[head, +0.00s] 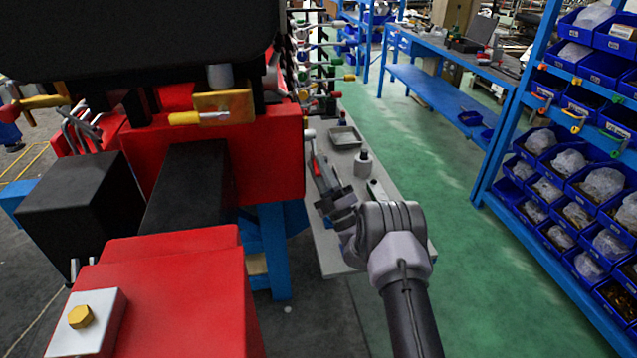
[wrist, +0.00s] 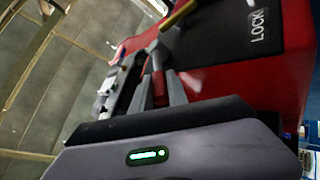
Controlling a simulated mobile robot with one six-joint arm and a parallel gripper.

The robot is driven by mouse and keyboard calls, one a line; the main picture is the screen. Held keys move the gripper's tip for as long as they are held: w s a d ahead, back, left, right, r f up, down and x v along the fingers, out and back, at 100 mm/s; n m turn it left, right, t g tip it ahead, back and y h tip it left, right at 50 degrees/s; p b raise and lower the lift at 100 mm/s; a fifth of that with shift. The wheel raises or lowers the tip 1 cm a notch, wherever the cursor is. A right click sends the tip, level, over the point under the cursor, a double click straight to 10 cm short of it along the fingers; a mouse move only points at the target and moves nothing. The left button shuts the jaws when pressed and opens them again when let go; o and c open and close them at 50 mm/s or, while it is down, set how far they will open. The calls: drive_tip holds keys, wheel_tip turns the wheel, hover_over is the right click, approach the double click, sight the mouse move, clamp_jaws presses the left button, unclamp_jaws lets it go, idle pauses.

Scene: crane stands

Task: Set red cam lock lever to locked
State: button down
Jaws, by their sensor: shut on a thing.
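The red cam lock lever (head: 317,168) shows as a small red piece at the side of the red machine body in the head view. In the wrist view the red lever (wrist: 159,90) sits between the two grey fingers. My gripper (head: 319,172) is shut on it; in the wrist view the fingers (wrist: 160,88) close from both sides. Most of the lever is hidden by the fingers. A black plate with the word LOCK (wrist: 258,24) is on the red body, to the right of the lever in the wrist view.
The red machine body (head: 270,150) stands left of my gripper. A grey bench (head: 385,205) with a tray (head: 346,137) and a bottle (head: 363,162) lies behind and below it. Blue bin shelves (head: 530,120) stand at the right. The green floor between is clear.

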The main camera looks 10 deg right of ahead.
drive_tip(key=shift+w+f+n+y+b, duration=0.2)
drive_tip(key=shift+f+n+y+b, duration=0.35)
drive_tip(key=shift+b, duration=0.4)
drive_tip(key=shift+w+r+y, duration=0.1)
drive_tip(key=shift+r+y, duration=0.05)
drive_tip(key=shift+y, duration=0.1)
drive_tip(key=c, duration=1.3)
unclamp_jaws()
drive_tip(key=shift+r, duration=0.1)
